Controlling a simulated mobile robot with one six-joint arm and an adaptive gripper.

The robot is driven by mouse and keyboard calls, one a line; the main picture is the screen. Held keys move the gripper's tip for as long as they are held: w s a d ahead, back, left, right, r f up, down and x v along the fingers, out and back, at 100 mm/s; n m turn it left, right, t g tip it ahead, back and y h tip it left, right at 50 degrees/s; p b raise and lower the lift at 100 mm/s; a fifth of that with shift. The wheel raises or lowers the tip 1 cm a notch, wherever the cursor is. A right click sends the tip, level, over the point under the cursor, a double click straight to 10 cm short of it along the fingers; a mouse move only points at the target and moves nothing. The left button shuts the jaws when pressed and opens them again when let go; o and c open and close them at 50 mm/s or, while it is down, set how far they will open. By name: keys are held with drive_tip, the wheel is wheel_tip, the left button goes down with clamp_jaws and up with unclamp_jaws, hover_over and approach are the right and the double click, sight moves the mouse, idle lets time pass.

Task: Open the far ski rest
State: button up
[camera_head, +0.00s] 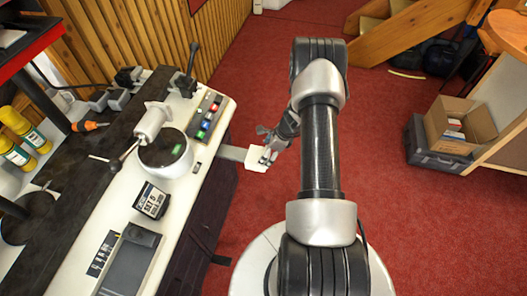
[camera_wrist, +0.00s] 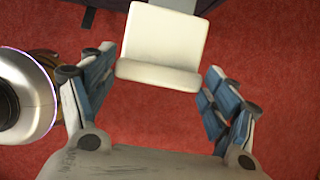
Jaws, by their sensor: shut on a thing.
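The ski rest is a white pad (camera_head: 257,159) on a flat grey bar that sticks out from the right side of the bench over the red floor. My gripper (camera_head: 268,153) is at the pad's right end. In the wrist view the white pad (camera_wrist: 163,42) lies between the two blue-grey fingers of my gripper (camera_wrist: 156,72). The bar behind the pad runs out of the top of that view.
The long white bench (camera_head: 110,215) carries a control panel with coloured buttons (camera_head: 207,117), a black lever and a round white unit. Cardboard and grey boxes (camera_head: 440,160) stand at right.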

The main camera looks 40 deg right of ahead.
drive_tip(key=o, duration=1.5)
drive_tip(key=v, duration=1.2)
